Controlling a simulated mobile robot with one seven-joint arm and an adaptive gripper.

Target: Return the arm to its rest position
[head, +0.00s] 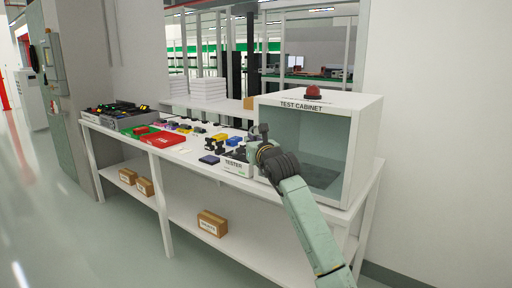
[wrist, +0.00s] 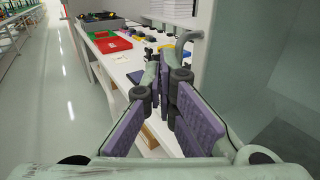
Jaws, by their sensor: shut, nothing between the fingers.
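My green arm (head: 312,225) reaches up from the lower right in the head view toward the front of the bench. My gripper (wrist: 167,72) shows in the wrist view with its purple-padded fingers together and nothing between them. In the head view the gripper end is partly hidden behind the dark wrist joint, beside the tester and in front of the test cabinet's left edge. The test cabinet (head: 318,109) is a white box with an open-looking, glassy front and a red dome on top. The tester (head: 237,167) is a white box left of my wrist.
The white bench (head: 112,134) holds a red tray (head: 163,140), a green tray (head: 137,133), a grey bin (head: 130,122) and several small coloured parts. Cardboard boxes (head: 212,222) sit on its lower shelf. The floor (head: 110,245) in front of the bench is clear.

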